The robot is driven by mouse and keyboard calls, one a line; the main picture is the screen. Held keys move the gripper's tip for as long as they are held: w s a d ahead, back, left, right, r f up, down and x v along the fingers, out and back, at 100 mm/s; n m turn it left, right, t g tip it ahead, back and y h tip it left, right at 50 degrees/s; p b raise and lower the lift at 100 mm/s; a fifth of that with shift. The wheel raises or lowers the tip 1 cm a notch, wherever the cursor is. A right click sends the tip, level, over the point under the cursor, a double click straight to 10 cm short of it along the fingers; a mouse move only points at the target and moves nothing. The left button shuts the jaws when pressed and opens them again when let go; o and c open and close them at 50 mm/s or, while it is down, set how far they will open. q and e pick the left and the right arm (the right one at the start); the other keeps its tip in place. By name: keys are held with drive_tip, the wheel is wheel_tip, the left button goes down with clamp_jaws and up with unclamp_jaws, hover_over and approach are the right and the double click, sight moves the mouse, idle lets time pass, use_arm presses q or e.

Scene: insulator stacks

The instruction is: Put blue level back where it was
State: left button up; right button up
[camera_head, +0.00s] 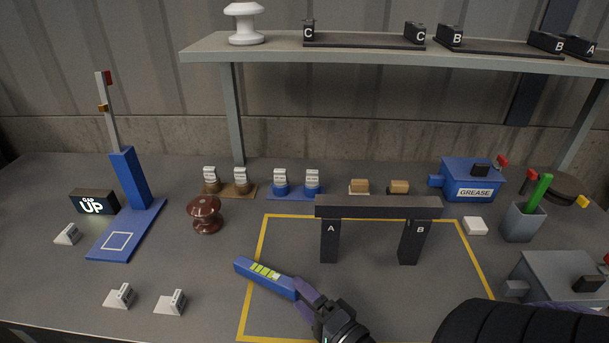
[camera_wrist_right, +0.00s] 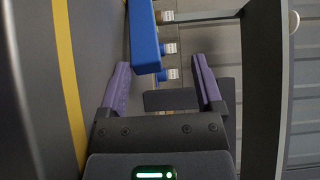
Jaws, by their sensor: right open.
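The blue level (camera_head: 262,275), a blue bar with a yellow-green vial window, is at the left part of the yellow-outlined area. Its near right end meets my right gripper (camera_head: 308,292) in the head view. In the right wrist view the blue level (camera_wrist_right: 143,38) reaches in from the top, with its end between the purple fingers, closer to the left one. The right gripper is open; whether a finger touches the level is unclear. My left gripper is not in view.
A dark bridge on legs A and B (camera_head: 378,207) stands in the yellow outline. A blue gauge stand (camera_head: 130,205), brown knob (camera_head: 206,213), several small white labelled blocks, a grease box (camera_head: 472,179) and a green-marker cup (camera_head: 524,221) surround it. A shelf (camera_head: 380,58) runs behind.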

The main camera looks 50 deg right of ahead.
drive_tip(key=s, duration=0.3)
drive_tip(key=s+p, duration=0.1)
drive_tip(key=s, duration=0.2)
drive_tip(key=s+p, duration=0.1)
drive_tip(key=s, duration=0.2)
drive_tip(key=shift+s+a+f, duration=0.1)
drive_tip(key=shift+s+a, duration=0.1)
drive_tip(key=shift+a, duration=0.2)
drive_tip(key=shift+s, duration=0.25)
drive_tip(key=shift+s, duration=0.1)
